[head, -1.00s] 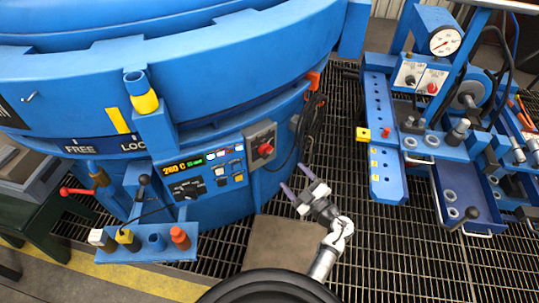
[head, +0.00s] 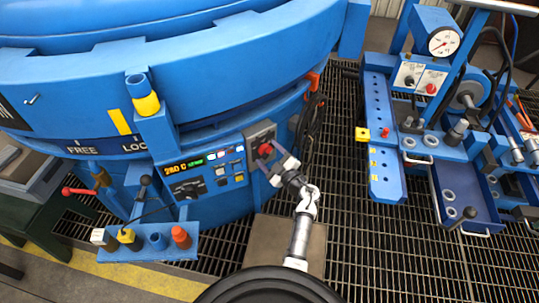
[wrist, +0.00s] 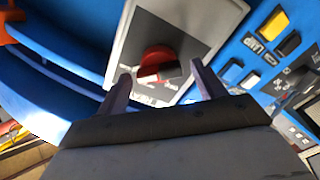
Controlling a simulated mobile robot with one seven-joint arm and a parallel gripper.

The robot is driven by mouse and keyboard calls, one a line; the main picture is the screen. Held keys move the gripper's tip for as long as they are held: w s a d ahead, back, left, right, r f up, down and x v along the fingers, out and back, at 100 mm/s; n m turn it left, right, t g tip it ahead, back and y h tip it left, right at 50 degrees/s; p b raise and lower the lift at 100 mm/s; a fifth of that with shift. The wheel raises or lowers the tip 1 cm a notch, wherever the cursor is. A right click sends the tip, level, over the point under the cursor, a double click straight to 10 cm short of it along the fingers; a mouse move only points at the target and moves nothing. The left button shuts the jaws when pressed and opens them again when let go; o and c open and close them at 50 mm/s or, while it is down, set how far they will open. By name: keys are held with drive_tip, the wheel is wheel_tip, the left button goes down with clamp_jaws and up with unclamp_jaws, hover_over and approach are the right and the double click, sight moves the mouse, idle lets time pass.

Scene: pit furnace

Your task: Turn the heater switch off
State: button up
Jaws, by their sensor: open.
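The heater switch is likely the red rotary knob (head: 265,149) on a grey plate (head: 255,133) on the blue furnace's side; its label is not readable. In the wrist view the red knob (wrist: 157,64) sits between and beyond my two fingers, on the grey plate (wrist: 195,22). My gripper (head: 267,161) is open and empty, right in front of the knob, with a finger on each side of it in the picture. In the wrist view my gripper (wrist: 160,85) shows both fingers apart; I cannot tell whether they touch the knob.
Left of the knob is a control panel (head: 207,172) with a display and several buttons. A small blue shelf (head: 150,250) with coloured pieces stands lower left. Black cables (head: 308,125) hang right of the knob. A blue bench (head: 385,160) stands right, across open grating.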

drive_tip(key=c, duration=1)
drive_tip(key=n, duration=0.4)
drive_tip(key=shift+f+n, duration=0.15)
drive_tip(key=shift+n, duration=0.15)
drive_tip(key=n+b, duration=0.2)
drive_tip(key=n, duration=0.3)
drive_tip(key=shift+f, duration=0.2)
drive_tip(key=n+b, duration=0.4)
drive_tip(key=n, duration=0.2)
drive_tip(key=shift+f+n, duration=0.15)
drive_tip(key=shift+n, duration=0.25)
drive_tip(key=shift+n+b, duration=1)
drive_tip(key=shift+n, duration=0.9)
